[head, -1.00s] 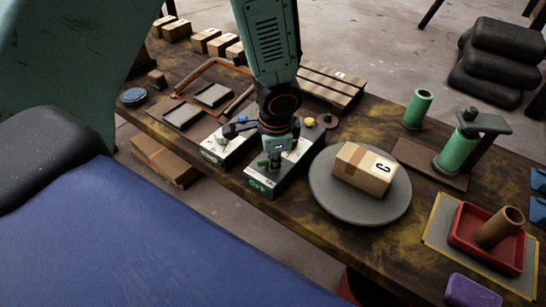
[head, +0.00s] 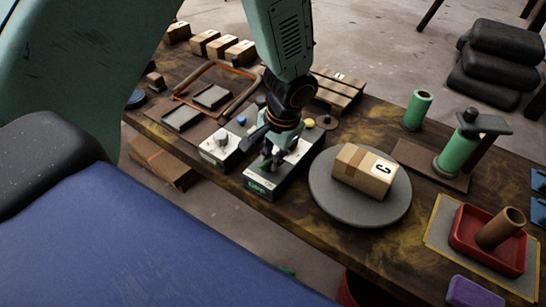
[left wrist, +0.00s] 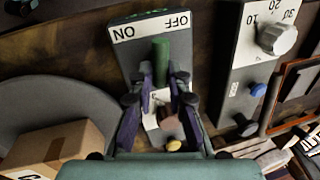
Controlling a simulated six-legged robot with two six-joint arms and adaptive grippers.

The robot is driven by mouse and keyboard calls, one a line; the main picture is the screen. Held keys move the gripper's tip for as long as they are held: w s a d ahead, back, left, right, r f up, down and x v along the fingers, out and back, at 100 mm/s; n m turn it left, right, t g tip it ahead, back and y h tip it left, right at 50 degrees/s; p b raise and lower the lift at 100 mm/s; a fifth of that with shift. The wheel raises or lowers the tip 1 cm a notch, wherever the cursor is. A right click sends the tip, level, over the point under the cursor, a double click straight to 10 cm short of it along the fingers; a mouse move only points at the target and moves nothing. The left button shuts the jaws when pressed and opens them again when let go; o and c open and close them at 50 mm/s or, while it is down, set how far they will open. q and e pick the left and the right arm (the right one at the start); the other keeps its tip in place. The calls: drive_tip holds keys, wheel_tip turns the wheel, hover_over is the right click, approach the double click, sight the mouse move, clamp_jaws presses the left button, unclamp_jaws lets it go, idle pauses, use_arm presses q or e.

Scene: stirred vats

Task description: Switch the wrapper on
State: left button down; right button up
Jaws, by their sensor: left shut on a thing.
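The switch box (head: 262,188) is a dark box with a pale top on the bench, left of the round grey turntable (head: 335,207). In the left wrist view its white plate (left wrist: 126,32) reads ON at left and OFF at right. A taped carton marked C (head: 365,172) sits on the turntable. My right gripper is not in view.
A dial box (head: 220,148) with a white knob and blue button stands close at left. An orange frame (head: 207,72), green rolls (head: 418,108) and a red tray (head: 488,250) lie on the bench. The bench front is mostly clear.

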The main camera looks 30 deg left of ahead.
use_arm(q)
drive_tip(key=n, duration=0.3)
drive_tip(key=n+g, duration=0.1)
drive_tip(key=shift+s+a+f+n, duration=0.2)
drive_tip(key=shift+s+a+n, duration=0.05)
drive_tip(key=shift+s+n, duration=0.05)
drive_tip(key=n, duration=0.2)
drive_tip(key=n+p, duration=0.1)
drive_tip(key=n, duration=0.1)
drive_tip(key=n+g+p, duration=0.1)
drive_tip(key=shift+a+n, duration=0.25)
drive_tip(key=shift+n, duration=0.15)
drive_tip(key=shift+h, duration=0.3)
drive_tip(key=c, duration=1.7)
unclamp_jaws()
drive_tip(key=o, duration=0.4)
drive_tip(key=shift+w+d+r, duration=0.1)
drive_tip(key=shift+r, duration=0.05)
drive_tip(key=shift+w, duration=0.1)
